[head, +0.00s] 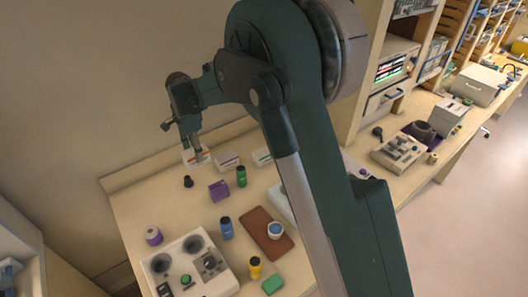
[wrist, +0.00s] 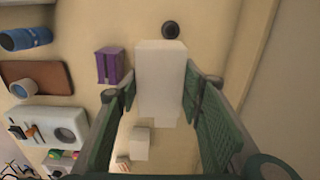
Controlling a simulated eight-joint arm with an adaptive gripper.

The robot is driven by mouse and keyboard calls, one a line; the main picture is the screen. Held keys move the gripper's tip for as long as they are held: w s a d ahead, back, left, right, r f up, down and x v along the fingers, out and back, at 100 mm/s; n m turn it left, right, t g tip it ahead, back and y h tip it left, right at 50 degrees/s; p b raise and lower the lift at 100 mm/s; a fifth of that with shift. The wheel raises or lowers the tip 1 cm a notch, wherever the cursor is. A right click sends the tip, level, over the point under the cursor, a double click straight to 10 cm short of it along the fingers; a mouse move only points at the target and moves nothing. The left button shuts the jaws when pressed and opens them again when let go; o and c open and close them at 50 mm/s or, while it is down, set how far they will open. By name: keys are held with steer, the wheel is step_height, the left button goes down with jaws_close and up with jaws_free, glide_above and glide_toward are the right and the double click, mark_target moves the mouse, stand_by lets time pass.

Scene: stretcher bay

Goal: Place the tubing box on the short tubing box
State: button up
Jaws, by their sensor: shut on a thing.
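My gripper (head: 197,158) is low over the back of the bench, shut on a white box (head: 190,157) with an orange mark, which I take for the tubing box. In the wrist view the held box (wrist: 160,75) shows as a plain white block between the green finger pads. The frames do not show clearly whether it touches anything below. A white box with a dark label (head: 227,161) sits just to the right, and another white box (head: 262,156) sits further right. I cannot tell which of them is the short tubing box.
A black object (head: 188,181), a purple box (head: 219,190) and a green bottle (head: 241,176) stand close in front. A blue bottle (head: 227,228), a brown tray (head: 257,228) with a cup, and a control panel (head: 217,283) are nearer. The wall is close behind.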

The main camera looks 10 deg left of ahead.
steer(key=w+d+r, duration=0.2)
steer(key=w+d, duration=0.7)
steer(key=d, duration=0.3)
step_height(320, 180, up, 2)
glide_above(264, 151)
steer(key=shift+r+p, duration=0.1)
steer(key=shift+p, duration=0.35)
step_height(264, 151, down, 6)
steer(key=shift+f, duration=0.2)
steer(key=shift+f+p, duration=0.4)
steer(key=shift+f, duration=1.4)
steer(key=shift+f, duration=0.2)
steer(key=o, duration=0.9)
